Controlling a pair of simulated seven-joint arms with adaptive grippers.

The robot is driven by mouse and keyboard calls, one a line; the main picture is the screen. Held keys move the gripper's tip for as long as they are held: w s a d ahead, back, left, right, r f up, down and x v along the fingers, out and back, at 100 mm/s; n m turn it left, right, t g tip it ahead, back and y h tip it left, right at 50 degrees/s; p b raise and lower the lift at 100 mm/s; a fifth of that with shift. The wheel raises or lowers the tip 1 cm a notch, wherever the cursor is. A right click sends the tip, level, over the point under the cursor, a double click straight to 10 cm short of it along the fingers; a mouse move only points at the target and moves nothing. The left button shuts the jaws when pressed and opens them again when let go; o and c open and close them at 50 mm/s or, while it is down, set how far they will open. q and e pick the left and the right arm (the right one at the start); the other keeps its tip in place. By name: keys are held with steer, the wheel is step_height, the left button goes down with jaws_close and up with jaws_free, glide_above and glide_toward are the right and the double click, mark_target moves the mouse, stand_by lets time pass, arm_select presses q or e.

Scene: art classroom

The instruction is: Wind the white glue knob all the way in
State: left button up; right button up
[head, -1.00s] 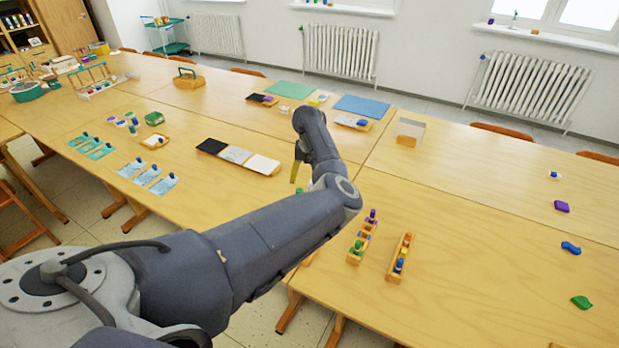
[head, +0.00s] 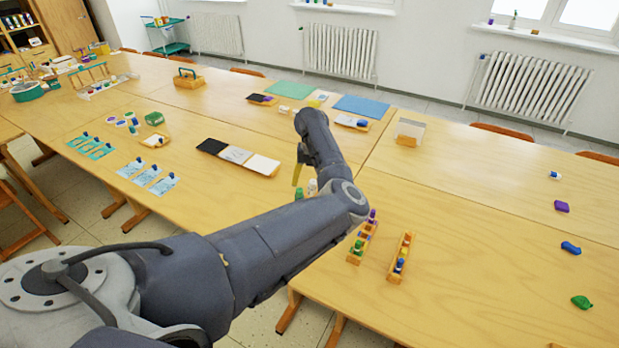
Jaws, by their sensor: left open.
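I see no object held. A small white item (head: 312,187) stands just right of and below the finger, partly hidden by my arm. It may be the white glue, but it is too small to tell its knob. A green item (head: 299,194) stands beside it. My right gripper is out of view.
Two narrow wooden racks with coloured pieces, a left one (head: 358,246) and a right one (head: 400,262), stand right of my forearm. A tray with black, grey and white panels (head: 236,155) lies left of the gripper. The right table's middle is clear.

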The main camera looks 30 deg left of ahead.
arm_select(q)
steer(key=shift+s+d, duration=0.3)
steer(key=shift+d, duration=0.2)
stand_by(0.4)
jaws_close()
stand_by(0.7)
stand_by(1.1)
jaws_free()
stand_by(0.4)
stand_by(0.5)
steer(key=shift+r, duration=2.95)
